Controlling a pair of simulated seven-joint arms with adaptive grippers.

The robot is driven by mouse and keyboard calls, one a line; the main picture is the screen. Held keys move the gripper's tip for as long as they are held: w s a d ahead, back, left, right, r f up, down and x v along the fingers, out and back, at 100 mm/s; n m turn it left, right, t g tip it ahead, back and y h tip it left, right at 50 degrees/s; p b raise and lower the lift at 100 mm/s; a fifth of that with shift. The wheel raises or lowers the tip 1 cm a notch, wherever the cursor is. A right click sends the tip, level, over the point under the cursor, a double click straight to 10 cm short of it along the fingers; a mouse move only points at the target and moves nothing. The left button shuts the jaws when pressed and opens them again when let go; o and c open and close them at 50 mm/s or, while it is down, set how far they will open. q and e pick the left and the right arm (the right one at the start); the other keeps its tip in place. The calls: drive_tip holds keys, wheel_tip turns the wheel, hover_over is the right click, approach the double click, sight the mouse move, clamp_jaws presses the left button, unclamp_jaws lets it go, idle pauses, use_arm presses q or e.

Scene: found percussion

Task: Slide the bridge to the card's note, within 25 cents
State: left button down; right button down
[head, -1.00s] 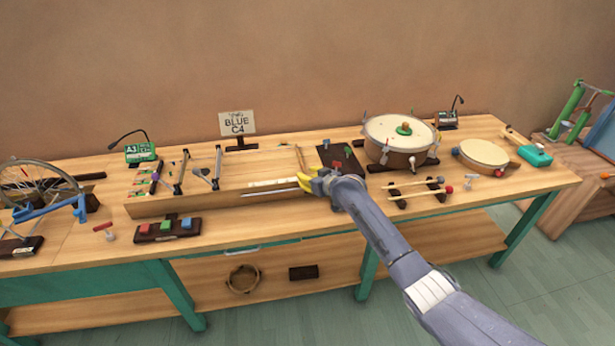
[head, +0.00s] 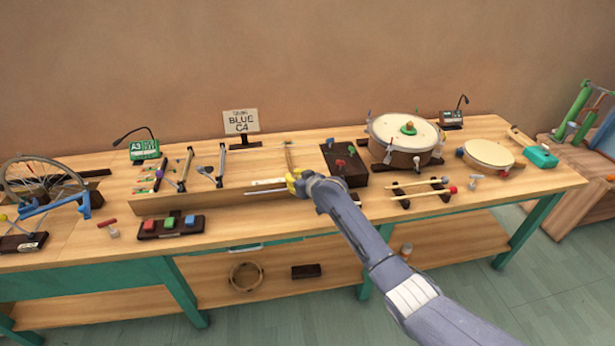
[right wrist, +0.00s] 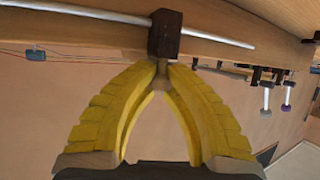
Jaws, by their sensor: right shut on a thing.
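The card (head: 241,122) on its stand behind the bench reads BLUE C4 under a smaller word. The long wooden string instrument (head: 235,200) lies on the bench in front of it. My right gripper (head: 297,183) is at the right part of its front edge. In the right wrist view its yellow fingers (right wrist: 162,68) are shut on the small knob of a dark slider block (right wrist: 165,32), which sits around a metal rod (right wrist: 75,17). My left gripper is not in view.
A green tuner (head: 144,149) reading A3 stands behind the instrument's left end. Coloured blocks (head: 170,225) sit in front. A dark box (head: 345,165), drum (head: 403,140) and mallets (head: 420,189) stand right of my gripper.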

drive_tip(key=shift+s+a+r, duration=0.1)
drive_tip(key=shift+a+r, duration=0.25)
drive_tip(key=shift+a, duration=0.35)
drive_tip(key=shift+a+r, duration=0.35)
drive_tip(key=shift+a, duration=0.3)
drive_tip(key=c, duration=1.6)
unclamp_jaws()
drive_tip(key=o, duration=0.3)
drive_tip(key=shift+s+d+f, duration=0.1)
drive_tip(key=shift+f, duration=0.25)
drive_tip(key=shift+s+d, duration=0.1)
drive_tip(key=shift+s, duration=0.05)
drive_tip(key=shift+v, duration=5.9)
